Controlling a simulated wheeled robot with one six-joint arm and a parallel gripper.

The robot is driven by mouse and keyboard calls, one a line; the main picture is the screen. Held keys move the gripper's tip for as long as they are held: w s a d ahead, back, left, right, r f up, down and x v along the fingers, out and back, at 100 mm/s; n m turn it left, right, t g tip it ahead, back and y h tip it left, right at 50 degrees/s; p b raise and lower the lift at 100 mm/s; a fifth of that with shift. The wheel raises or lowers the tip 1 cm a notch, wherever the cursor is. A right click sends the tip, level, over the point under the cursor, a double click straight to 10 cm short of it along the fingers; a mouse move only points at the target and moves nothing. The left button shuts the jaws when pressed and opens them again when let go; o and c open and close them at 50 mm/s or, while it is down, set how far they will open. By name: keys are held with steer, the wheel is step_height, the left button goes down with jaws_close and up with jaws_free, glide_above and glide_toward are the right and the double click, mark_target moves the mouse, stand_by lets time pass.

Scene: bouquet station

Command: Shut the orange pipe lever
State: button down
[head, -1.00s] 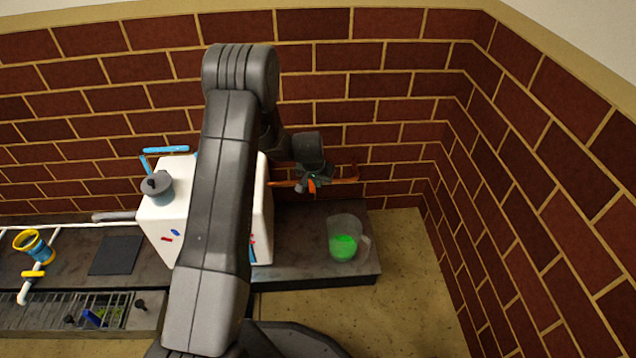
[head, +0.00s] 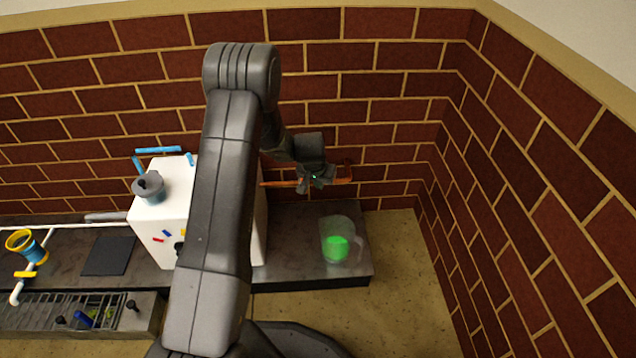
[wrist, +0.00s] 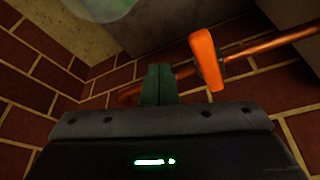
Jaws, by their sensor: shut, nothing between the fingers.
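The orange pipe lever (wrist: 207,60) shows in the wrist view as a short thick bar. It stands steeply across the copper pipe (wrist: 262,44), not in line with it. My gripper (wrist: 158,72) is shut and empty, to the left of the lever in that view, with a visible gap between them. Its fingers overlap the pipe in the picture; I cannot tell whether they touch it. In the head view my gripper (head: 318,180) is in front of the pipe (head: 276,184) by the brick wall, and it mostly hides the lever.
A clear jug with green liquid (head: 338,244) stands on the dark counter (head: 295,262) below my gripper. A white box (head: 150,218) with a grey cup (head: 149,187) on it is to the left, partly behind my arm. The brick corner is at the right.

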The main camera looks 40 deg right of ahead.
step_height(320, 180, up, 10)
steer(key=w+a+p, duration=0.1)
steer(key=p, duration=0.2)
steer(key=shift+w+a+f+p, duration=0.15)
steer(key=shift+w+a+p, duration=0.1)
steer(key=shift+w+p, duration=0.1)
